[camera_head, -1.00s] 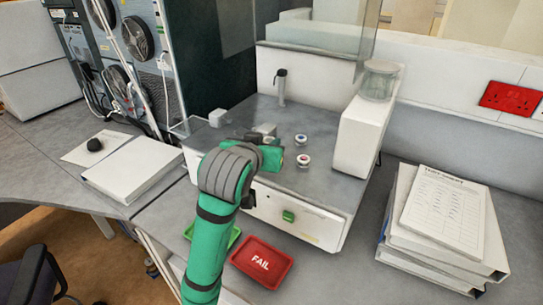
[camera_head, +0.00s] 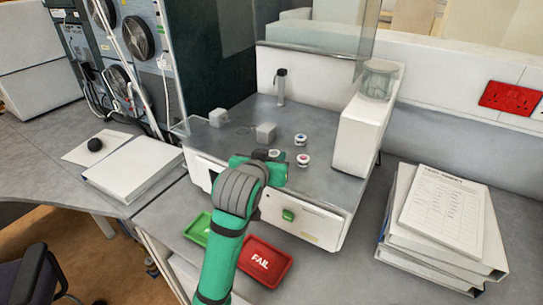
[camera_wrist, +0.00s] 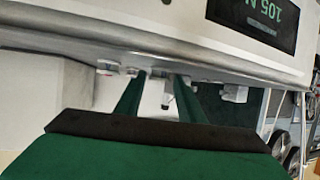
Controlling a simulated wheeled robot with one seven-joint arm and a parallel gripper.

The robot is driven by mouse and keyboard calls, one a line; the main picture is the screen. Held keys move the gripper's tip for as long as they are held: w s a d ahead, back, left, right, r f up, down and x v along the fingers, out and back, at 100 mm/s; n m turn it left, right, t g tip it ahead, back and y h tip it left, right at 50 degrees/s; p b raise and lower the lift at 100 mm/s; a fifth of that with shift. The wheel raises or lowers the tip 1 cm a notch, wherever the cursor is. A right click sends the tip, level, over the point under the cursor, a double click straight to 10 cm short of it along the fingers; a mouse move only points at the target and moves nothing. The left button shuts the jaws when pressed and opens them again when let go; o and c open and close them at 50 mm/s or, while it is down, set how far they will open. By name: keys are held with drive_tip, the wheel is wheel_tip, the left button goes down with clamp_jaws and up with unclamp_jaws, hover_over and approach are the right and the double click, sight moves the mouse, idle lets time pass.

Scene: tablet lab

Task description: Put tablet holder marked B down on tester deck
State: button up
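The tester deck (camera_head: 240,112) is the grey top of the white tester. Two small pale blocks stand on it, one near the middle (camera_head: 265,132) and one at the left (camera_head: 219,117). No letter is readable on either, so I cannot tell which is tablet holder B. My gripper (camera_head: 270,156) is over the deck's front edge, in front of the middle block and apart from it. In the wrist view, my two green fingers (camera_wrist: 159,95) stand apart with no held block visible between them. That view is upside down.
A green tray (camera_head: 198,232) and red FAIL tray (camera_head: 278,266) lie in front.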

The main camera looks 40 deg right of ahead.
drive_tip(key=shift+o, duration=0.7)
drive_tip(key=shift+r, duration=0.1)
drive_tip(key=shift+r, duration=0.15)
drive_tip(key=v, duration=1.2)
